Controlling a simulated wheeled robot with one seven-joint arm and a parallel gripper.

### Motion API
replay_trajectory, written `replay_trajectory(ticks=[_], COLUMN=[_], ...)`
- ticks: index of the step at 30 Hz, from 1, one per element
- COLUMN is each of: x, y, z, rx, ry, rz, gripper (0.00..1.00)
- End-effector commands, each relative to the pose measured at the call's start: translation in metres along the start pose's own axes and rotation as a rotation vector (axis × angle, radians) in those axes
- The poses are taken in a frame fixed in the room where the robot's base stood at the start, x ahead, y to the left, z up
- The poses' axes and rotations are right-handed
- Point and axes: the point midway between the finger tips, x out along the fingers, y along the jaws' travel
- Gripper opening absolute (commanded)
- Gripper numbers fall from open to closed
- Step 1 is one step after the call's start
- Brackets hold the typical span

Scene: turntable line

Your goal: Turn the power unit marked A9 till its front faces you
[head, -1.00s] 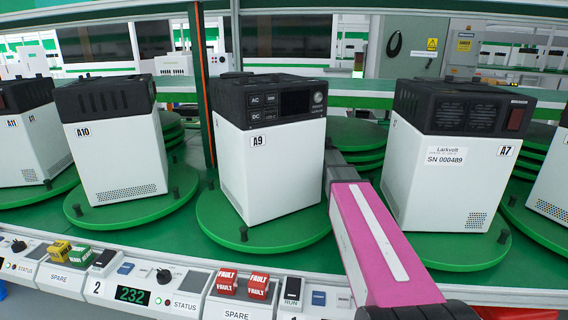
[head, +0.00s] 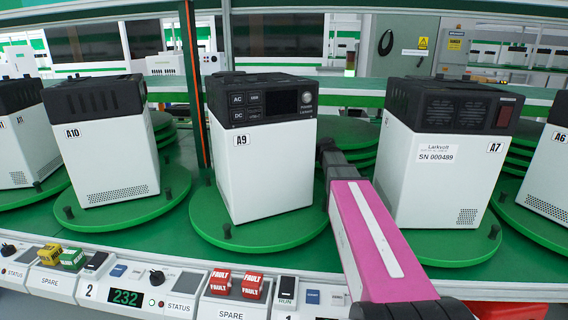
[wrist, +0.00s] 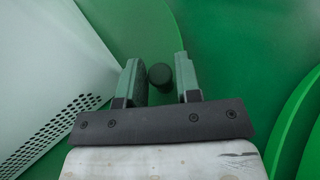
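The power unit A9 (head: 265,165) is a white box with a black top. It stands upright on a round green turntable (head: 275,238). Its front, with AC and DC buttons and a dark display (head: 283,103), shows broadly in the head view, angled slightly right; a narrow strip of its left side also shows. A dark peg (head: 227,231) stands on the turntable's near left rim. My gripper (wrist: 159,75) is low, right of A9. In the wrist view its fingers stand apart on either side of another dark peg (wrist: 160,77); I cannot tell whether they touch it. The head view hides the fingertips.
Unit A7 (head: 445,170) stands close on the right of my arm, on its own turntable. Unit A10 (head: 103,150) stands on the left. A console strip (head: 190,290) with switches and red FAULT blocks (head: 221,282) runs along the front. Empty green discs are stacked behind.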

Motion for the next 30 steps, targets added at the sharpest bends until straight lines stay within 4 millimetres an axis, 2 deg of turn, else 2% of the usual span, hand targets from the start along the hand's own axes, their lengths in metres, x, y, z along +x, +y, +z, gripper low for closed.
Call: replay_trajectory(ticks=[9, 15, 21, 29, 30], x=[-0.059, -0.087, -0.098, -0.099, -0.099], y=[0.000, 0.000, 0.000, 0.000, 0.000], z=[0.000, 0.000, 0.000, 0.000, 0.000], rx=[0.000, 0.000, 0.000, 0.000, 0.000], ry=[0.000, 0.000, 0.000, 0.000, 0.000], rz=[-0.002, -0.002, 0.000, 0.000, 0.000], gripper=[0.31, 0.31, 0.31, 0.31, 0.18])
